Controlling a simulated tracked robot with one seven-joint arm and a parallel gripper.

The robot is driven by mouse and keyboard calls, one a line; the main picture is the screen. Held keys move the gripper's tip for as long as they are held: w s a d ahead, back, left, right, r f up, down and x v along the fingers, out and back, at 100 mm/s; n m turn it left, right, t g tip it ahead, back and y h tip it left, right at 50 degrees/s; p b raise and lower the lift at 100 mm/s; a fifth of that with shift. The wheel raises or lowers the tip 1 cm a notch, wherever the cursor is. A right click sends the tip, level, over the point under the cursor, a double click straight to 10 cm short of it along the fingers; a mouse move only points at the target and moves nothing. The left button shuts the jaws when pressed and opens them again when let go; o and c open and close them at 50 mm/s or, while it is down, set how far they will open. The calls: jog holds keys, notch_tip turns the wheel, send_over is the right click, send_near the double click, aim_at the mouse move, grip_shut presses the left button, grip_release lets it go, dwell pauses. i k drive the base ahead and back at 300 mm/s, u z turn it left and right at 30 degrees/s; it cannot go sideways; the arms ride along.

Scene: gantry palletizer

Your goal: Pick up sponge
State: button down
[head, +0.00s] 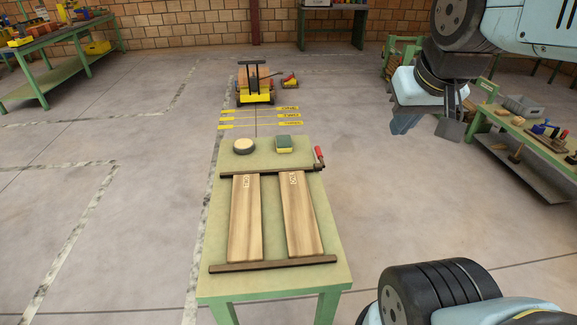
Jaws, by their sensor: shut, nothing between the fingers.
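The sponge (283,144), yellow with a dark green top, lies on the far end of the pale green table (325,225). My gripper (428,128) hangs in the air at the upper right, clear of the table and to the right of the sponge. It is shut and empty. The sponge is in full view, and nothing touches it.
A round cream disc with a dark side (244,146) lies left of the sponge. A red-handled clamp (319,156) is at the right edge. Two wooden boards (298,215) lie between dark bars nearer me. A green bench (530,142) with tools stands at right.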

aim_at(284, 142)
jog(key=k, duration=1.3)
jog(key=z, duration=0.4)
jog(key=i, duration=0.9)
jog(key=z, duration=0.7)
jog(key=i, duration=1.3)
jog(key=u, duration=0.35)
jog(key=i, duration=1)
jog(key=u, duration=1)
jog(key=i, duration=0.6)
jog(key=u, duration=0.4)
jog(key=k, duration=0.3)
jog(key=u, duration=0.05)
